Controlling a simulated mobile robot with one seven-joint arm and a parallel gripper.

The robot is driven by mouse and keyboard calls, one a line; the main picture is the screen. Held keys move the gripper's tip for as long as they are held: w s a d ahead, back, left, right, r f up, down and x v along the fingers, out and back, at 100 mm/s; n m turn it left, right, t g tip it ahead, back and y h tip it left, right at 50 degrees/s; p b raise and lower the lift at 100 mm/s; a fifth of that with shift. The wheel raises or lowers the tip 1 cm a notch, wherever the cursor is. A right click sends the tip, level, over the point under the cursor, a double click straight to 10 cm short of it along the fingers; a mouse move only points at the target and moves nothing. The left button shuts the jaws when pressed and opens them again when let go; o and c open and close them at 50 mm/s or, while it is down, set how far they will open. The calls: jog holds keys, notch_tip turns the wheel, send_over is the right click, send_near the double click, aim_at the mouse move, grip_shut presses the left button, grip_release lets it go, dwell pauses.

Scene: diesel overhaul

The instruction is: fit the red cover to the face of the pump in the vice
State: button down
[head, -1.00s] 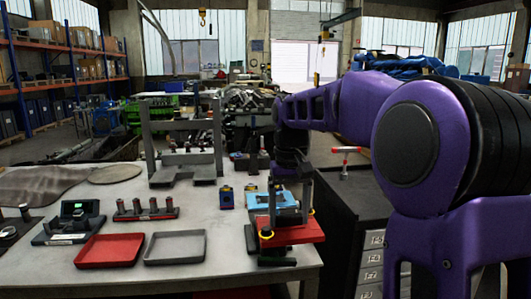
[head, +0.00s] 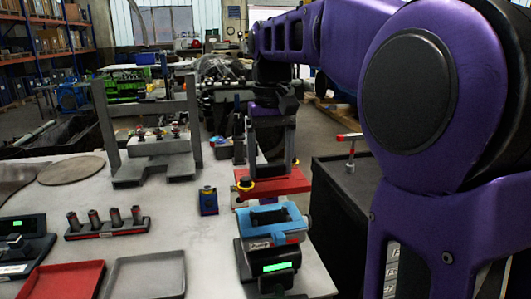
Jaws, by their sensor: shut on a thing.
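My gripper (head: 270,165) is in the head view, its two grey fingers pointing down. It is shut on the red cover (head: 274,183), a flat plate held roughly level, with yellow rings at its ends. The blue pump (head: 284,225) with a dark opening sits in the dark vice (head: 243,262) near the bench's right edge. The cover shows above and beyond the pump in the picture and looks apart from it. I cannot tell its exact height.
A small green display is lit on the unit at the vice's front. A blue-and-dark block (head: 208,201) stands left of the cover. A grey frame (head: 107,130), a rack of dark pegs (head: 107,229), a red tray (head: 62,283) and a grey tray (head: 148,278) are on the bench (head: 170,220).

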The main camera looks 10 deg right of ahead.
jog(key=shift+f+b, duration=2.75)
jog(key=shift+b, duration=0.1)
jog(key=shift+f, duration=0.7)
jog(key=shift+r+p, duration=0.1)
jog(key=shift+p, duration=0.25)
jog(key=shift+f+b, duration=0.55)
jog(key=shift+f, duration=0.5)
grip_release()
notch_tip(320, 180, up, 18)
jog(key=p, duration=0.5)
jog(key=shift+f, duration=0.25)
